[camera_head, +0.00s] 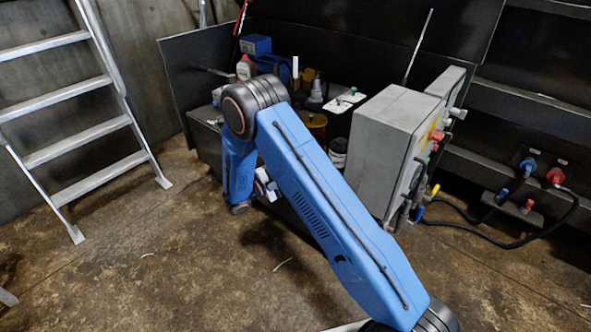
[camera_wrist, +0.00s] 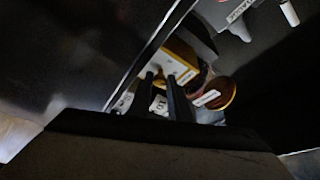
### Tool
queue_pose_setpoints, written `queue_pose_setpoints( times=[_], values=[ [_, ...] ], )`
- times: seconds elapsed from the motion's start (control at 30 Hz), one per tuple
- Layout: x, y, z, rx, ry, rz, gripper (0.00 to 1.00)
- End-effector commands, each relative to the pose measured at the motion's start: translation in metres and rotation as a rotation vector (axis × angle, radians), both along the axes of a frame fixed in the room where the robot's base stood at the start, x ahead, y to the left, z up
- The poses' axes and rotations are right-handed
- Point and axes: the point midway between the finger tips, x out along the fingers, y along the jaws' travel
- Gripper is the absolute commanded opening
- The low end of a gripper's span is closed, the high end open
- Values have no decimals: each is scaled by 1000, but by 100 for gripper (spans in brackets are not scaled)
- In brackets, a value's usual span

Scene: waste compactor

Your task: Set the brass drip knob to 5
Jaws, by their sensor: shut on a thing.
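My gripper (camera_wrist: 162,78) shows in the wrist view as two dark fingers with a gap between them. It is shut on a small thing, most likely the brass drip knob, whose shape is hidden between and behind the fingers. A white label with dark characters (camera_wrist: 160,106) shows in the gap; I cannot read a setting. A yellow box-like part (camera_wrist: 180,63) with a white label lies just beyond the fingertips. In the head view my blue arm hides the gripper and the knob.
A round amber container (camera_wrist: 217,93) is close right of the fingers. In the head view, a grey control cabinet (camera_head: 388,140) stands right of the cluttered bench. A ladder (camera_head: 75,100) leans at left. A cable (camera_head: 500,240) runs at right. The front floor (camera_head: 130,270) is mostly clear.

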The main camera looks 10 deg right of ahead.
Motion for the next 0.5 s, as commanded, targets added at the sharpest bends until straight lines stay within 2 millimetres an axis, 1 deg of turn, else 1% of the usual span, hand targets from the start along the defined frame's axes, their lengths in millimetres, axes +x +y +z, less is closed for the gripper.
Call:
queue_pose_setpoints(
  times=[0.2, 0.5],
  values=[
    [0, 1, -1, -24, 37, 2, 0],
    [0, 1, -1, -30, 45, 3, 0]
  ],
)
